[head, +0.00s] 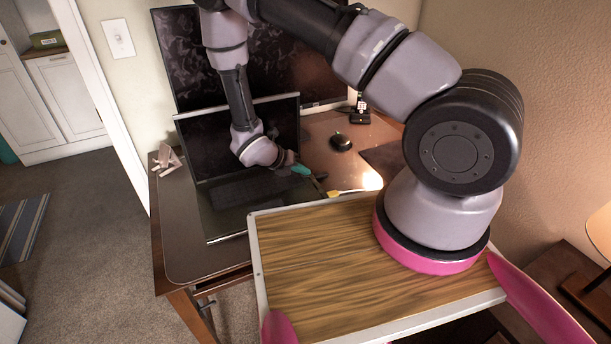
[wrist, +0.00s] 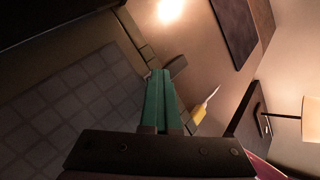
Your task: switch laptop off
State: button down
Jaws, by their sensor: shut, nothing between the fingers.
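The laptop stands open on the desk, its dark screen (head: 222,143) facing me and its dark base (head: 220,212) lying flat. In the wrist view the laptop's keyboard (wrist: 75,105) fills the left side. My gripper (head: 308,172) has teal fingers and is at the right side of the laptop base. In the wrist view the gripper (wrist: 161,76) is shut and empty, with its fingertips over or near the keyboard's right edge. I cannot tell whether they touch the laptop. No power button can be made out.
A yellow item with a pale tip (wrist: 199,114) lies right of the fingers. A dark mouse (head: 341,142) and a dark flat pad (head: 378,158) are farther right. A large monitor (head: 180,50) stands behind the laptop. The desk (head: 180,240) is bare at front left.

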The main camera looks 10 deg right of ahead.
aim_at(303, 177)
jog(key=shift+s+f, duration=0.2)
jog(key=shift+f, duration=0.15)
dwell(0.3)
jog(key=shift+r, duration=0.1)
jog(key=shift+w+r, duration=0.1)
jog(key=shift+r, duration=0.65)
jog(key=shift+r, duration=2.6)
